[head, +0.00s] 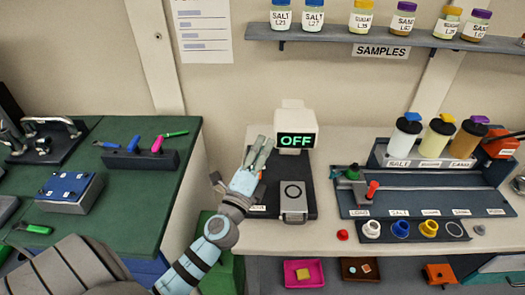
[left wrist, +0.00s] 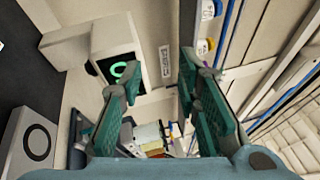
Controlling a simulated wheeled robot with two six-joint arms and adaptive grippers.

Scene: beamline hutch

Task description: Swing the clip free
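A white instrument head (head: 296,118) with a green OFF display (head: 296,140) stands at the back of a dark base (head: 318,185). A grey block (head: 294,203) with a dark ring on its top sits on that base; it also shows at the left of the left wrist view (left wrist: 36,140). I cannot make out the clip; it may be hidden behind my left gripper. My left gripper (head: 262,150) is left of the display, above the base's left side. In the left wrist view its teal fingers (left wrist: 152,85) are apart with nothing between them. My right gripper is not in view.
A sample shelf (head: 330,35) with jars hangs above. A blue-grey rack (head: 350,208) with a rail, bottles and coloured cups fills the right. A green bench (head: 120,210) with tools is at left. A small red piece (head: 342,235) lies near the table's front edge.

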